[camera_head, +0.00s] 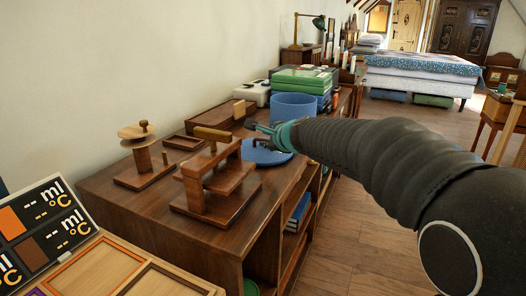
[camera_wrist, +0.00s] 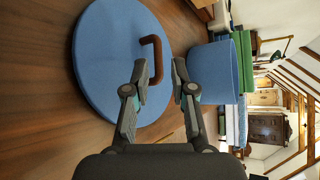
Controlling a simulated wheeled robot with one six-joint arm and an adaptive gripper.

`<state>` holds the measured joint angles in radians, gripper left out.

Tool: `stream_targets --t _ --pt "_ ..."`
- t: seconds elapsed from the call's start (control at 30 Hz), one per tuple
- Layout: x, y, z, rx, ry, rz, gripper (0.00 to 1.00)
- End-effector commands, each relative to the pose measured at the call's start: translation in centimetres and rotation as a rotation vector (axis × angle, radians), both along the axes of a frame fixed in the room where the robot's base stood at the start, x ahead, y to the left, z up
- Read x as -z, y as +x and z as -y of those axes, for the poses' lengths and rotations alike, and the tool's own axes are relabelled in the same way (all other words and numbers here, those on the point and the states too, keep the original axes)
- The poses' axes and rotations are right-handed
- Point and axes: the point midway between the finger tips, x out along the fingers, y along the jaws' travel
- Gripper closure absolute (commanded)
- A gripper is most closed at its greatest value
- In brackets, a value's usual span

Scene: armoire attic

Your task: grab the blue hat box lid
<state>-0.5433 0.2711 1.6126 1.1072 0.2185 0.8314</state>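The blue hat box lid (camera_head: 266,155) is a round blue disc on the wooden cabinet top. In the wrist view the lid (camera_wrist: 105,60) shows a brown arched handle (camera_wrist: 158,55). My gripper (camera_head: 262,134) is above the lid. In the wrist view its two fingers (camera_wrist: 160,70) are spread apart, with the handle's bar appearing between the fingertips. I cannot tell whether a finger touches the handle. The open blue hat box (camera_head: 293,106) stands just behind the lid, and it shows right of the fingers in the wrist view (camera_wrist: 213,72).
A wooden stand with a bar (camera_head: 212,180) and a round-topped wooden stand (camera_head: 142,160) are left of the lid. Green boxes (camera_head: 303,78) are stacked behind the blue box. The cabinet top (camera_head: 150,215) has bare room at the front. Open floor lies right of it.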

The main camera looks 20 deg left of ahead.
Motion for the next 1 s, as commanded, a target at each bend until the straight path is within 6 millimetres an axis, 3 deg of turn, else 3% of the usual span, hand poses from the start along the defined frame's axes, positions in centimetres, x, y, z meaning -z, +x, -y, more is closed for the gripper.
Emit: stream_targets --t 0.43,0.77,0.9,1.0 --pt "2.1 2.9 -3.0 -0.001 -0.001 -0.002 0.75" --pt "2.4 3.4 -3.4 0.000 -0.001 0.001 0.75" --pt "2.4 3.3 -3.4 0.000 -0.001 0.001 1.00" --pt "2.4 3.3 -3.4 0.000 -0.001 0.001 1.00"
